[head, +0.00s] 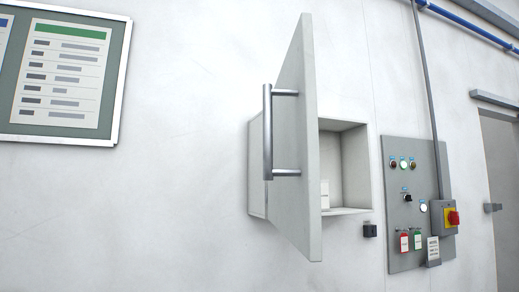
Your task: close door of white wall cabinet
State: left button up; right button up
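The white wall cabinet (347,165) hangs on the white wall near the middle of the head view. Its white door (302,205) stands wide open, swung out toward me from the cabinet's left side. A grey metal bar handle (267,132) is fixed upright on the door's outer face, on the left in the picture. The open interior shows to the right of the door, with a small white object (324,194) low inside, partly hidden by the door. Neither of my grippers shows in the head view.
A grey control panel (429,158) with buttons, tags and a red-yellow switch (452,218) is right of the cabinet. A notice board (122,75) hangs at upper left. A grey door (503,165) is at far right.

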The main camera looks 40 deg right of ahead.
aim_at(291, 160)
jog(key=j+z, duration=0.3)
jog(key=j, duration=0.5)
jog(key=z, duration=1.2)
